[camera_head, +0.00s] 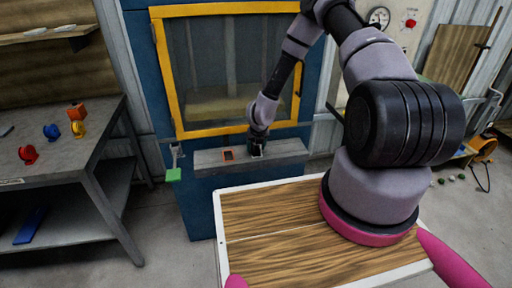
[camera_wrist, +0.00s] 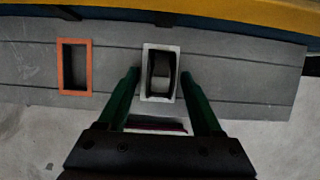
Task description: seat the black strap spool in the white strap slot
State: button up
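The white strap slot (camera_wrist: 145,75) is a white-rimmed rectangular opening in the grey ledge, and its rim also shows in the head view (camera_head: 257,155). A dark rounded piece with a grey middle band, which looks like the black strap spool (camera_wrist: 160,72), sits inside the white rim. I cannot tell how deep it sits. My gripper (camera_wrist: 161,82) has its two green fingers apart, one on each side of the white slot. No object shows clamped between the fingertips. In the head view my gripper (camera_head: 257,144) is at the ledge, and the spool is not clear there.
An empty orange-rimmed slot (camera_wrist: 61,68) lies left of the white one. A yellow-framed window (camera_head: 163,75) stands behind the ledge (camera_head: 285,147). A left bench (camera_head: 60,140) holds red, blue, yellow and orange pieces. A green-tipped lever (camera_head: 174,174) hangs at the ledge's left end.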

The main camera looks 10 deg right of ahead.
jog(key=s+r+n+t+y, duration=0.15)
jog(key=r+n, duration=0.35)
jog(key=r, duration=0.9)
jog(key=s+r+n, duration=0.3)
jog(key=r+n, duration=0.3)
jog(key=r, duration=0.7)
jog(key=s+r+n+t+y, duration=0.1)
jog(key=s+r+n, duration=0.3)
jog(key=r, duration=1)
jog(key=s+d+r+n, duration=0.3)
jog(key=s+r+n, duration=0.5)
jog(key=s, duration=0.2)
jog(key=s+d+r+n, duration=0.2)
jog(key=s+r+n, duration=0.5)
jog(key=s+n, duration=0.2)
jog(key=s, duration=0.2)
jog(key=shift+s+d+r, duration=0.3)
jog(key=shift+d+r, duration=0.1)
jog(key=shift+h, duration=0.25)
